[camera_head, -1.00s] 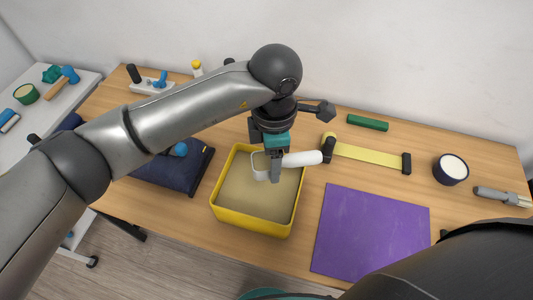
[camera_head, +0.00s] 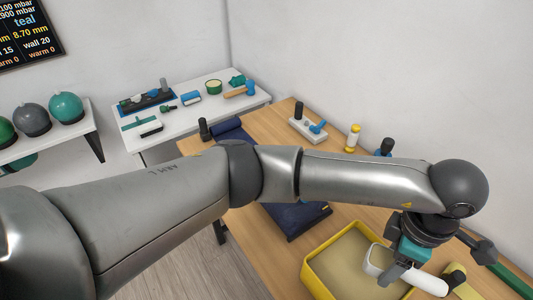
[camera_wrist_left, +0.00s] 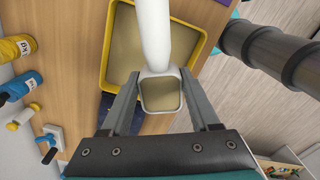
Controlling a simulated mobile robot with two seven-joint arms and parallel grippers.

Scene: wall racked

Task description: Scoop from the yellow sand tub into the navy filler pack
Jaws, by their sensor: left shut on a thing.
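The yellow sand tub (camera_head: 314,281) stands at the lower right of the head view, with tan sand inside; its rim also shows in the left wrist view (camera_wrist_left: 106,50). My left gripper (camera_head: 388,276) is over the tub's right part, shut on a white scoop (camera_head: 428,284). In the left wrist view the scoop (camera_wrist_left: 152,35) sits between the fingers (camera_wrist_left: 163,103), its square cup tan inside. Whether that is sand in the cup is unclear. The navy filler pack (camera_head: 296,221) lies left of the tub, partly hidden behind my left arm. My right gripper is out of view.
A white side table (camera_head: 208,114) with tools is at the back left.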

